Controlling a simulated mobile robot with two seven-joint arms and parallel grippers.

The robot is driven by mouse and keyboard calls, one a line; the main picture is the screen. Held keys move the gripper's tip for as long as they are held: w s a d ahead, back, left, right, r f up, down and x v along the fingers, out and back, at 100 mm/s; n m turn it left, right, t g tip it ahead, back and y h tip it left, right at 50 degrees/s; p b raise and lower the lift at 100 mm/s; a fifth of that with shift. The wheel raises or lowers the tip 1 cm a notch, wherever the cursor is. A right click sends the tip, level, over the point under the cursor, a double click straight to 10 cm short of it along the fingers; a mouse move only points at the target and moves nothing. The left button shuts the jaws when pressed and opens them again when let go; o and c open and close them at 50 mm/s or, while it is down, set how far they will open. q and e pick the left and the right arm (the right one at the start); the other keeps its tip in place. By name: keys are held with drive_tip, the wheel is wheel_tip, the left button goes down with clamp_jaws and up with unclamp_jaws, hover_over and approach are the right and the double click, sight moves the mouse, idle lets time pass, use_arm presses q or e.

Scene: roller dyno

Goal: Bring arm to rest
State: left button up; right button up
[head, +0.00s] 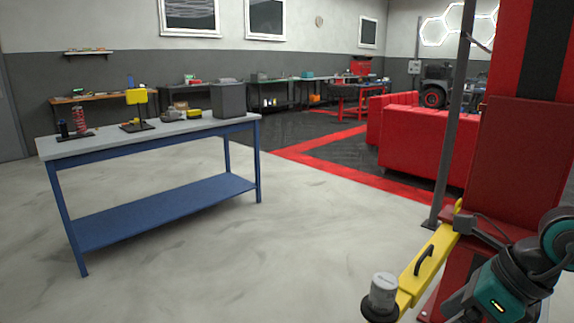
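A yellow lift arm (426,262) reaches out from the foot of the red lift post (520,150) at the lower right. It has a black handle (424,259) on its side. A round grey pad (383,288) in a dark holder sits at its near end. My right arm's teal and dark links cover the area right of the yellow arm. I cannot make out the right gripper's fingers, and I see no contact with the handle. My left arm and gripper are not in view.
A blue workbench (160,138) with several tools and a grey box (229,101) stands at the left. The grey floor (270,260) in the middle is clear.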

drive_tip(key=w+a+r+m+t+y+p, duration=0.25)
drive_tip(key=a+m+t+y, duration=0.45)
drive_tip(key=a+m+y, duration=0.55)
drive_tip(key=w+d+f+m+t+h, duration=0.1)
drive_tip(key=d+f+m+t+h, duration=0.35)
drive_tip(key=m, duration=0.55)
drive_tip(key=d+f+m+t+h, duration=0.1)
drive_tip(key=f+m+t+h, duration=0.2)
drive_tip(key=f+m+h, duration=0.55)
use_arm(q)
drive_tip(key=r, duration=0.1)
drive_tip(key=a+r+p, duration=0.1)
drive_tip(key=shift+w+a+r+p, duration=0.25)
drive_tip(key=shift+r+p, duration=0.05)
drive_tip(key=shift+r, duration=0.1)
use_arm(e)
drive_tip(key=s+a+f+m+g+h, duration=0.1)
drive_tip(key=s+f+m+g+h, duration=0.1)
drive_tip(key=s+f+m+g, duration=0.4)
drive_tip(key=s+f+m, duration=0.3)
drive_tip(key=f+m, duration=0.1)
drive_tip(key=f, duration=0.2)
drive_tip(key=shift+s+a+f+g, duration=0.15)
drive_tip(key=shift+s+a+g, duration=0.05)
drive_tip(key=shift+a+g, duration=0.15)
